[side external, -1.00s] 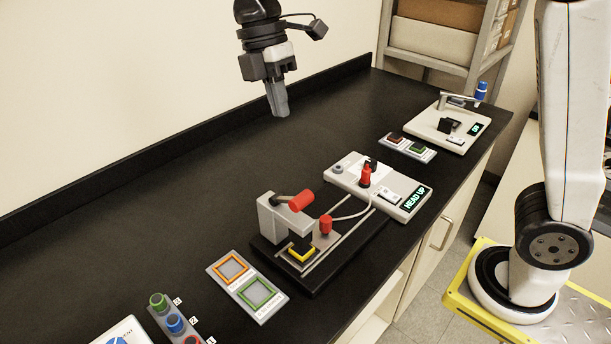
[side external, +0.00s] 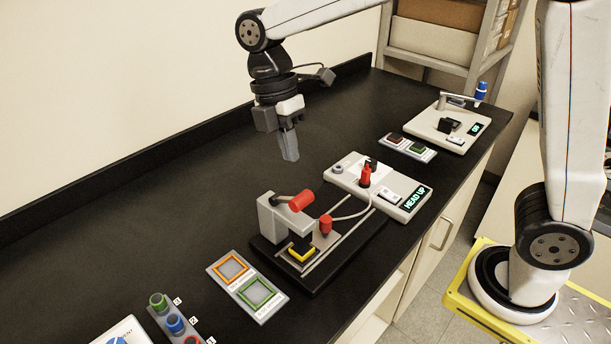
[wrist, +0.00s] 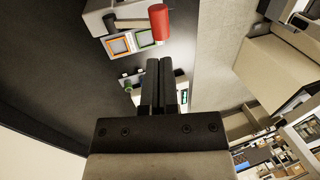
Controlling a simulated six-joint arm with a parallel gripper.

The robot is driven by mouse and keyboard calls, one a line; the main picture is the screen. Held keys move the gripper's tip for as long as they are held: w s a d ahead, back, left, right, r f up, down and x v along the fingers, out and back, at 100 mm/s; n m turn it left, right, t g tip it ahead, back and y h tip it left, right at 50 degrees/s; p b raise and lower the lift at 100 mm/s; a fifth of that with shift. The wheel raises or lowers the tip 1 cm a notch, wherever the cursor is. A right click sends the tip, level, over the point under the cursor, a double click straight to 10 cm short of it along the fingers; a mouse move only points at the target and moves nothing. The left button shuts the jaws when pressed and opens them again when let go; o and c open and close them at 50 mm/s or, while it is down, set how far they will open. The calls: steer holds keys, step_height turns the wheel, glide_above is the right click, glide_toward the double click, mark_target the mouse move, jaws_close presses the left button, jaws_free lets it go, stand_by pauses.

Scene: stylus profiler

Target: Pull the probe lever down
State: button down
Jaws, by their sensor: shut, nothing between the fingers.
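The probe lever (side external: 301,201) has a red cylindrical grip and sticks out from the top of a grey probe stand (side external: 273,222) on a black base. In the side external view the lever looks raised, above a yellow-edged block (side external: 301,253). My gripper (side external: 290,158) is shut and empty, pointing down, above and behind the stand and apart from the lever. In the wrist view the shut fingers (wrist: 163,65) show at the middle, and the red lever grip (wrist: 159,22) is just beyond them at the top.
A red plug (side external: 326,224) stands on the base, and a controller (side external: 405,205) reading "HEAD UP" sits behind right. A pad with orange and green squares (side external: 247,284) lies at front left, near several coloured knobs (side external: 174,322). The black bench (side external: 170,190) is clear at left.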

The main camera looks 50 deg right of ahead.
mark_target(305, 199)
steer(key=shift+x, duration=3.3)
steer(key=shift+s, duration=0.1)
steer(key=shift+s+f+t, duration=0.6)
steer(key=shift+s+t, duration=0.05)
steer(key=shift+t, duration=0.55)
steer(key=shift+s+f+t, duration=0.25)
steer(key=shift+f+t, duration=0.15)
steer(key=shift+t, duration=0.2)
steer(key=shift+s+f+t, duration=0.25)
steer(key=shift+f+t, duration=0.15)
steer(key=shift+t, duration=0.2)
steer(key=shift+s+f, duration=0.25)
steer(key=shift+f, duration=0.3)
steer(key=shift+r, duration=0.1)
steer(key=s+r, duration=0.3)
steer(key=r, duration=1)
steer(key=shift+s+r, duration=0.2)
steer(key=shift+s, duration=0.1)
